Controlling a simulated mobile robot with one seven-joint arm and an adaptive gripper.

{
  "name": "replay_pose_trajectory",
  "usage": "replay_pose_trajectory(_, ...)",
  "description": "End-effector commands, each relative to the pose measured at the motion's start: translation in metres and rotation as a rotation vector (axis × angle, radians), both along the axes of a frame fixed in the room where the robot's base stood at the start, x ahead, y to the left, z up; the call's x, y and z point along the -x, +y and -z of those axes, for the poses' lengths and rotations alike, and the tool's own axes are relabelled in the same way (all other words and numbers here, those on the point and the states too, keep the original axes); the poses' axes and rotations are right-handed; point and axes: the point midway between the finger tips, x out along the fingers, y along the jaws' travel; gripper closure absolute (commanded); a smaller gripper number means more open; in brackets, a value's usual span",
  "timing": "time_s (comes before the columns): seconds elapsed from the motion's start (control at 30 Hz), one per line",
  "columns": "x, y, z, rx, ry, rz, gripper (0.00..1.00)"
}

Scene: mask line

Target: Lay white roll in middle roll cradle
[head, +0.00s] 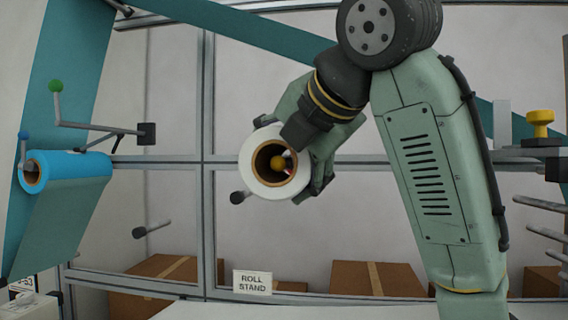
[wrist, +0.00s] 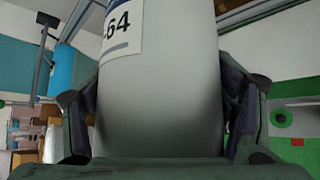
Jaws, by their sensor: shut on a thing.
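A white roll (head: 253,179) with a brown core is held up in front of the frame, its open end facing the head camera. My gripper (head: 318,165) is shut on the roll from its right side. In the wrist view the white roll (wrist: 160,90) fills the space between the fingers, with a printed label ending in "64" near the top. A red-and-yellow thing shows in the core's opening. Dark-ended pegs (head: 139,232) stick out below and left of the roll. I cannot tell which parts form the middle roll cradle.
A blue roll (head: 75,172) hangs at the left with teal web around it. A green-knobbed lever (head: 56,87) stands above it. A "ROLL STAND" sign (head: 252,282) is below the held roll. Cardboard boxes (head: 378,278) sit behind. A yellow knob (head: 540,118) is at the right.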

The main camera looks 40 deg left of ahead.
Motion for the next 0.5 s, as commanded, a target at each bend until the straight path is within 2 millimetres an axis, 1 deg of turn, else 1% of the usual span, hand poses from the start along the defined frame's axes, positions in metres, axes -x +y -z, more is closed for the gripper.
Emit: replay_pose_trajectory(0.5, 0.018, -0.011, -0.001, -0.002, -0.002, 0.002, 0.47)
